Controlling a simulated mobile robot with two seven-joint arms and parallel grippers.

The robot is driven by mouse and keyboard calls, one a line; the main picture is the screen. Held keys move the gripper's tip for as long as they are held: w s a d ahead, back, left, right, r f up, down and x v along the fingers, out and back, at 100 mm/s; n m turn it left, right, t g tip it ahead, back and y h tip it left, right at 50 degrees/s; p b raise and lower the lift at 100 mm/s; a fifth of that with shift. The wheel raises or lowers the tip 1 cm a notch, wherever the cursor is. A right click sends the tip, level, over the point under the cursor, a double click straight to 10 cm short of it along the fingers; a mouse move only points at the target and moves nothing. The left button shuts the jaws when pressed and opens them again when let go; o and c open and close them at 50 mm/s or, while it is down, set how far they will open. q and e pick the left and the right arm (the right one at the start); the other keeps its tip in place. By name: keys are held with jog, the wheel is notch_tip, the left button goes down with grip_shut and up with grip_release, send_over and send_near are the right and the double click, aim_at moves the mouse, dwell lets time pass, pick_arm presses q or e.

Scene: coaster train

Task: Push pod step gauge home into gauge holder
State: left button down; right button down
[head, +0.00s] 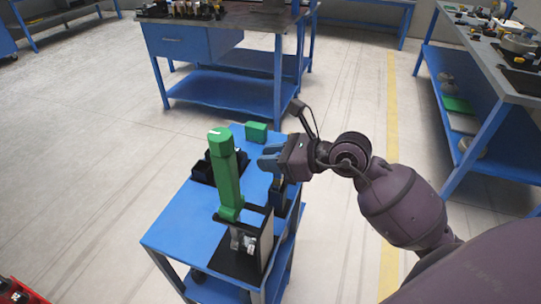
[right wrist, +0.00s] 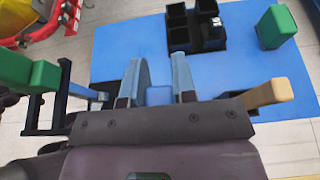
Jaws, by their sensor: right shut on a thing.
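My right gripper (head: 268,158) reaches in from the right over the blue cart top. In the right wrist view its two blue-grey fingers (right wrist: 158,82) stand either side of a small blue piece (right wrist: 159,96), which seems to be the pod step gauge. The gripper is shut on it. Below the gripper in the head view, a dark blue block-like holder (head: 279,198) stands at the cart's right edge; it seems to be the gauge holder. The fingers and wrist hide where gauge and holder meet, so I cannot tell how deep it sits. My left gripper is not in view.
A tall green post (head: 226,178) rises beside a black frame (head: 262,217) at the cart's front. A black compartment tray (head: 203,171) and a green block (head: 256,132) stand farther back. The blue cart top (head: 178,222) is clear at front left.

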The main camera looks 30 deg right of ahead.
jog(key=shift+f+b, duration=0.3)
jog(key=shift+f, duration=0.65)
jog(key=c, duration=0.8)
grip_release()
jog(key=shift+c, duration=0.2)
jog(key=o, duration=0.8)
jog(key=shift+s, duration=0.1)
